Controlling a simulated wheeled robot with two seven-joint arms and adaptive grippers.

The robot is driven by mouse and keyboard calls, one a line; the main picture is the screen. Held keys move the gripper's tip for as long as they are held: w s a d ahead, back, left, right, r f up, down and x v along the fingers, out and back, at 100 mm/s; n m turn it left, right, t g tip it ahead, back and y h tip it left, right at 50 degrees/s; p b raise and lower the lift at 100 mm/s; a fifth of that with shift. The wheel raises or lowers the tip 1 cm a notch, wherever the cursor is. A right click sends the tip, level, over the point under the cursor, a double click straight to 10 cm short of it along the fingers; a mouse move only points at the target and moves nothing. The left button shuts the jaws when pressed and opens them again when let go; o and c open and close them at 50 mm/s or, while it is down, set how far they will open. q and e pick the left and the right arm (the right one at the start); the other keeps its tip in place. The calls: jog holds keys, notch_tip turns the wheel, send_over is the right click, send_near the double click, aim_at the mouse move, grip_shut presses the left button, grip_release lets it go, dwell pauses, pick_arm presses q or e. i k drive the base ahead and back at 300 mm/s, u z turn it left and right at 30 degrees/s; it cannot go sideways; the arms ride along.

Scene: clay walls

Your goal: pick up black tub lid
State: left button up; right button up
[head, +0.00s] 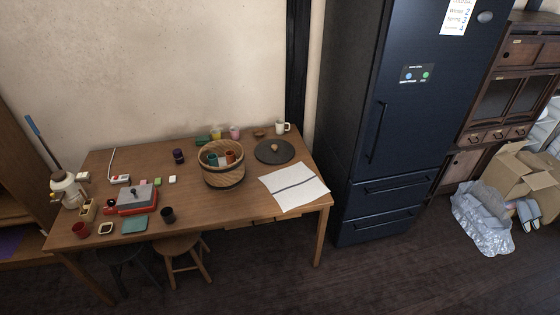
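The black tub lid (262,153) looks like a flat, round, dark grey disc. It lies on the right part of the wooden table, in the head view. A small tan piece (274,147) sits at its middle; I cannot tell whether it is a knob or a loose object. A round wooden tub (224,178) with several cups inside stands just left of the lid. Neither of my grippers is in view.
The table (250,211) holds a red and grey stove (137,203) at left. A dark fridge (395,130) stands at right. Stools are under the table.

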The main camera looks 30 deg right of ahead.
aim_at(271, 152)
jog(key=u, duration=0.45)
jog(key=i, duration=1.7)
jog(key=z, duration=1.35)
jog(key=i, duration=0.85)
jog(key=z, duration=0.9)
